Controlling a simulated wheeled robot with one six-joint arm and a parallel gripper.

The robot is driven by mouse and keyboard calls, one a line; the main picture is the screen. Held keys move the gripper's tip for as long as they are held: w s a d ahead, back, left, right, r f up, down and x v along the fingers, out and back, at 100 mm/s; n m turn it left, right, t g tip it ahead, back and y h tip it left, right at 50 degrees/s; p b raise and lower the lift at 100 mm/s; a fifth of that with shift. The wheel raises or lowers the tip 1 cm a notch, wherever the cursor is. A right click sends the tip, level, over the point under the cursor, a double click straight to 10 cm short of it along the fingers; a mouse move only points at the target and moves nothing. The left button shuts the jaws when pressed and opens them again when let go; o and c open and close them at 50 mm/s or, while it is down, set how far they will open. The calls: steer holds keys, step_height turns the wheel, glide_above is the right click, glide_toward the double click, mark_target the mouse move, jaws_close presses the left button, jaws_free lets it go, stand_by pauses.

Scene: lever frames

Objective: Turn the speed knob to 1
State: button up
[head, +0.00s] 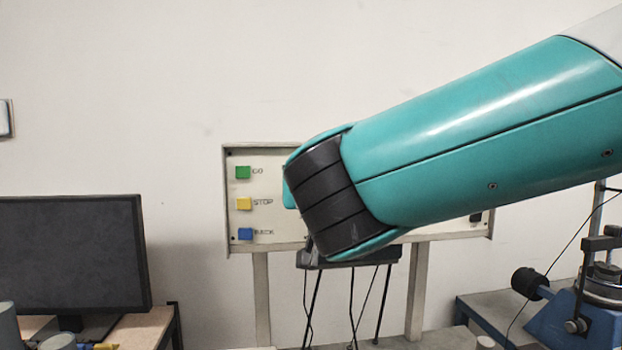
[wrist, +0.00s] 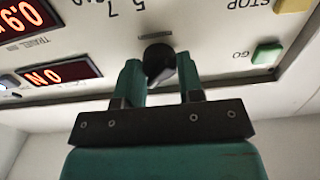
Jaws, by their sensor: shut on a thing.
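The speed knob (wrist: 158,56) is a round black knob on the pale panel (wrist: 110,60), seen upside down in the wrist view. My gripper (wrist: 160,70) is shut on the knob, with a teal finger on each side of it. Printed numbers, among them a 7 and a 5, show beside the knob, but the fingers and the tilt hide most of the dial. I cannot tell which number the knob points to. In the head view my arm covers the knob and most of the panel.
Beside the knob are a green GO button (head: 243,172), a yellow STOP button (head: 244,204) and a blue BACK button (head: 245,234). Red displays (wrist: 52,76) sit on its other side. A monitor (head: 70,255) stands left; blue equipment (head: 560,305) stands right.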

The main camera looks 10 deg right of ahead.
steer(key=shift+a+n+b, duration=0.1)
steer(key=shift+n+b, duration=0.5)
steer(key=shift+n, duration=3.8)
steer(key=shift+f, duration=0.1)
steer(key=o, duration=0.9)
